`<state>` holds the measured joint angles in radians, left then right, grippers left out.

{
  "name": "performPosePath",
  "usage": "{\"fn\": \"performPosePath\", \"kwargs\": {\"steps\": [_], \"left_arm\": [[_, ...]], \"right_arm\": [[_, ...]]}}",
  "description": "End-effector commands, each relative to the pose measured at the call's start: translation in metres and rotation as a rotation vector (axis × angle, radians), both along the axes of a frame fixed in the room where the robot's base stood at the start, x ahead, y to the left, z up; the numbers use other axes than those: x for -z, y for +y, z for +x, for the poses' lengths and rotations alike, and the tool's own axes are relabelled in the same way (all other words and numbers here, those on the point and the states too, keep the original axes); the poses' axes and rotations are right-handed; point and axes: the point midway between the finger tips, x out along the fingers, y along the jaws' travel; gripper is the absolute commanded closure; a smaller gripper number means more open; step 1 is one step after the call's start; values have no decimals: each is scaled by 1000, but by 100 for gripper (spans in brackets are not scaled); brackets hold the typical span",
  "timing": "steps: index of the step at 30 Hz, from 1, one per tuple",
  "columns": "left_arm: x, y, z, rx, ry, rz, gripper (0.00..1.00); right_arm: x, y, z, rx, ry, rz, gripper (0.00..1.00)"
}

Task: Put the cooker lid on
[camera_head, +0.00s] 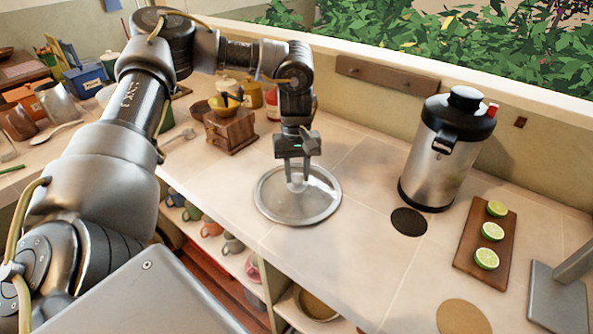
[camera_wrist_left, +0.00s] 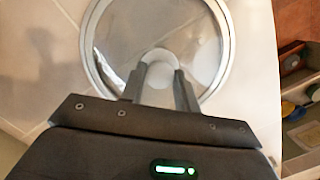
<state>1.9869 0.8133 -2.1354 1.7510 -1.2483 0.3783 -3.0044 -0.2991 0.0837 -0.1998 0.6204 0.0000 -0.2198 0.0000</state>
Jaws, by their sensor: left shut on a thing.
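The cooker lid (camera_head: 300,210) is a round clear glass disc with a grey rim, at the middle of the head view near the counter's front edge. My left gripper (camera_head: 297,180) points down over it, with its fingers shut on the central knob. In the left wrist view, the lid (camera_wrist_left: 112,42) lies beyond the fingertips and its pale knob (camera_wrist_left: 158,72) sits between them. I cannot tell whether the lid touches the counter. No open cooker can be made out clearly. My right gripper is not in view.
A steel jug with a black top (camera_head: 447,150) stands right of the lid, with a dark round mat (camera_head: 408,222) before it. A lime board (camera_head: 470,262) lies farther right. A wooden grinder (camera_head: 230,130) stands behind left. Mugs and a bowl (camera_head: 317,305) sit on shelves below.

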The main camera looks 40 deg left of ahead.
Motion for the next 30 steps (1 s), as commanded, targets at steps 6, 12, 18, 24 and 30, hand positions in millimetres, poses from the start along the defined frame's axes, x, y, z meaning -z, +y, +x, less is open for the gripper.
{"fn": "performPosePath", "kwargs": {"steps": [6, 12, 18, 24, 30], "left_arm": [[1, 0, 0, 0, 0, 0, 47], [1, 0, 0, 0, 1, 1, 47], [-7, 0, 1, 1, -1, 1, 47], [-40, 4, 5, 0, -5, 4, 47], [-83, 8, 8, 0, -3, 4, 47]], "right_arm": [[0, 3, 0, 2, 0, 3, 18], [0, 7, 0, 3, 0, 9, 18], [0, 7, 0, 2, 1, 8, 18], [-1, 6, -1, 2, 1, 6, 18], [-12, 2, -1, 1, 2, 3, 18]]}}
